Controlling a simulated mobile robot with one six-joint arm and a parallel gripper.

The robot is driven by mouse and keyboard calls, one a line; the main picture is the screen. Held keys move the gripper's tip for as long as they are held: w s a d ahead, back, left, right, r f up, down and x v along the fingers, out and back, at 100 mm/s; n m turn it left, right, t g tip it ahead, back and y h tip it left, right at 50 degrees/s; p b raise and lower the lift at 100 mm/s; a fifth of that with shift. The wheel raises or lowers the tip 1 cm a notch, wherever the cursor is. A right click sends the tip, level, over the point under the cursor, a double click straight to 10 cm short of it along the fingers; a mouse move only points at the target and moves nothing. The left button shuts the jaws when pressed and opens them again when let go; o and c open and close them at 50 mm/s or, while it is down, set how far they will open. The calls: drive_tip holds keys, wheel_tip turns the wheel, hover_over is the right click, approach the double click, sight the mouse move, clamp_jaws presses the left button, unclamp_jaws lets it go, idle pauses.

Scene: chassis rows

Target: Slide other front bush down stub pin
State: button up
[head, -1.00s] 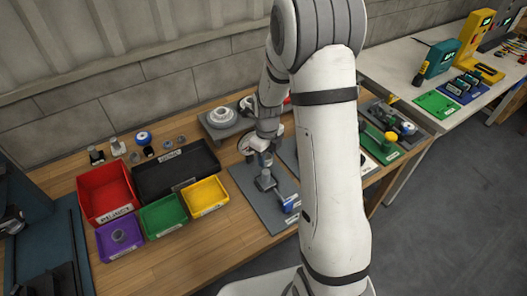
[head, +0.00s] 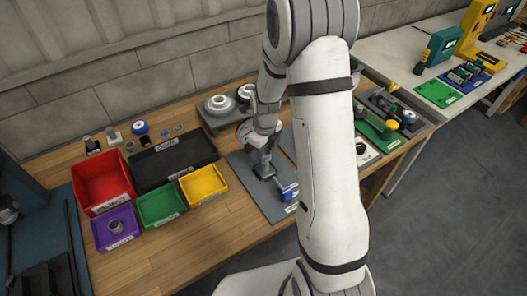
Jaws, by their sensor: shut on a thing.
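My gripper (head: 261,150) is low over the dark grey mat (head: 277,208), pointing down at the top of a small grey fixture (head: 265,171). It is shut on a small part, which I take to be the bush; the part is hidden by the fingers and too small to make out. The stub pin is hidden or too small to tell apart from the fixture and fingertips. I cannot tell how far the bush is along the pin. A blue part (head: 290,192) is at the fixture's right front.
Red (head: 103,207), purple, green, yellow and black bins stand left of the mat. A grey ring (head: 116,227) is in the purple bin. Round pale parts (head: 218,104) sit on a grey block behind. Wood in front is clear.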

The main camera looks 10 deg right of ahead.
drive_tip(key=shift+f+b, duration=1.05)
drive_tip(key=shift+f, duration=0.05)
idle(1.2)
drive_tip(key=shift+f+b, duration=0.65)
drive_tip(key=shift+f, duration=0.05)
drive_tip(key=o, duration=1.1)
drive_tip(key=shift+r, duration=0.1)
drive_tip(key=shift+r+b, duration=0.4)
drive_tip(key=shift+r, duration=3.45)
drive_tip(key=shift+r, duration=0.1)
